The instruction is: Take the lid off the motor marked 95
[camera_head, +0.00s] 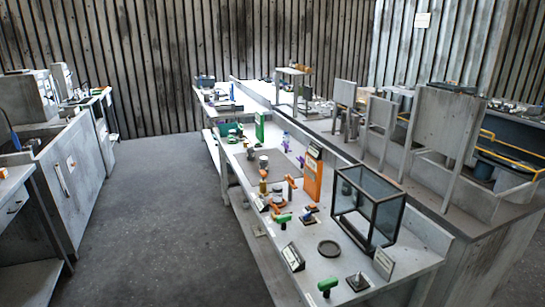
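A long pale workbench (425,257) runs away from me to the right of the aisle, with small parts on it. No marking 95 can be read from here, and I cannot tell which part is the motor or its lid. A dark round disc (329,249) lies flat near the bench's front end. A small dark part with an upright stem (357,282) stands close to it. Small orange and grey parts (277,196) stand farther back. Green-topped items stand at the left edge (282,219) and at the near end (327,285). Neither gripper is in view.
A dark-framed clear case (368,208) stands on the bench's right side, beside an orange upright stand (313,176). Small sign plates (293,257) stand along the bench. Grey cabinets (65,170) line the left. The floor (165,210) between is clear.

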